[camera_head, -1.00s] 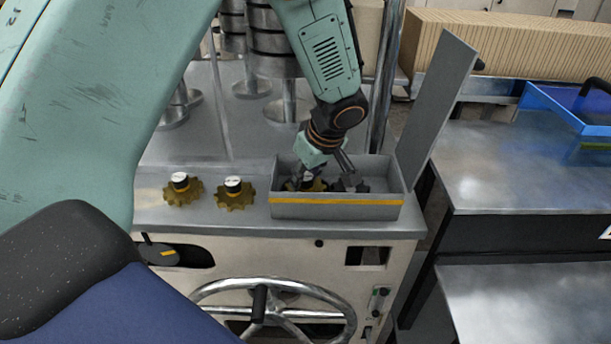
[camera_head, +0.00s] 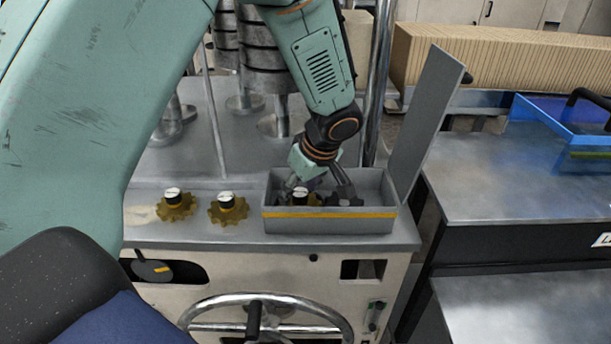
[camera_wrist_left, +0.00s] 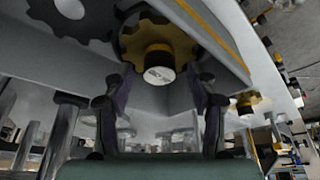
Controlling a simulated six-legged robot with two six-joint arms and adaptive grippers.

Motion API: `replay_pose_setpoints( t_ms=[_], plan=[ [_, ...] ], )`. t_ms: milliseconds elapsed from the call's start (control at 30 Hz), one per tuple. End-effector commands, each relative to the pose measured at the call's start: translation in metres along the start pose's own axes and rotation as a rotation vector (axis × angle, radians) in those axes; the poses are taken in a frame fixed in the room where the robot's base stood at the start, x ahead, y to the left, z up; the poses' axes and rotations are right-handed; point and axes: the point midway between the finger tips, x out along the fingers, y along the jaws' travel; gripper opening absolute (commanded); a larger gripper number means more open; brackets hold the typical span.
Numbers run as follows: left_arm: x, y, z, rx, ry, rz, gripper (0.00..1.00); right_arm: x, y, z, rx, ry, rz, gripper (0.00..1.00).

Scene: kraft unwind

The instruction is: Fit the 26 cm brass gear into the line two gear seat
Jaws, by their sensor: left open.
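My left gripper (camera_head: 314,190) reaches down into an open grey box with a yellow stripe (camera_head: 330,224) on the bench. The gripper is open, one finger on each side of a brass gear (camera_head: 303,198) with a black and white hub. In the left wrist view the brass gear (camera_wrist_left: 150,38) lies ahead of the open gripper (camera_wrist_left: 160,88), its hub between the fingers; I cannot tell whether they touch it. A dark gear (camera_head: 345,198) lies to its right in the box. Two more brass gears (camera_head: 176,205) (camera_head: 228,211) sit on the bench left of the box. My right gripper is out of view.
The box's raised lid (camera_head: 425,125) stands at its right side. A spoked handwheel (camera_head: 262,302) is below the bench front. Metal posts and stacked cylinders stand behind. A blue tray (camera_head: 560,128) lies on the steel table (camera_head: 500,185) at right.

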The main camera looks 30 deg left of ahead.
Motion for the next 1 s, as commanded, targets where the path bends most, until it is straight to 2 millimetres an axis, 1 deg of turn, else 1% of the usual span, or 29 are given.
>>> replay_pose_setpoints(
  t_ms=[300,500,600,700,1000],
  plan=[
    [-0.064,0.001,-0.001,-0.002,0.006,0.006,0.58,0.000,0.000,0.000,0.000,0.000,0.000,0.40],
    [-0.097,0.001,0.000,-0.002,0.004,0.004,0.58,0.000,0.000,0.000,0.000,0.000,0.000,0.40],
    [-0.107,0.001,0.000,-0.002,0.004,0.003,0.58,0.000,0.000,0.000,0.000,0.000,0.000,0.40],
    [-0.112,0.001,0.000,0.000,0.003,0.002,0.58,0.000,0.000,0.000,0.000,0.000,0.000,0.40],
    [-0.114,0.000,0.000,-0.001,0.002,0.001,0.58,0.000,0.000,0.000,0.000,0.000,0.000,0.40]
  ],
)
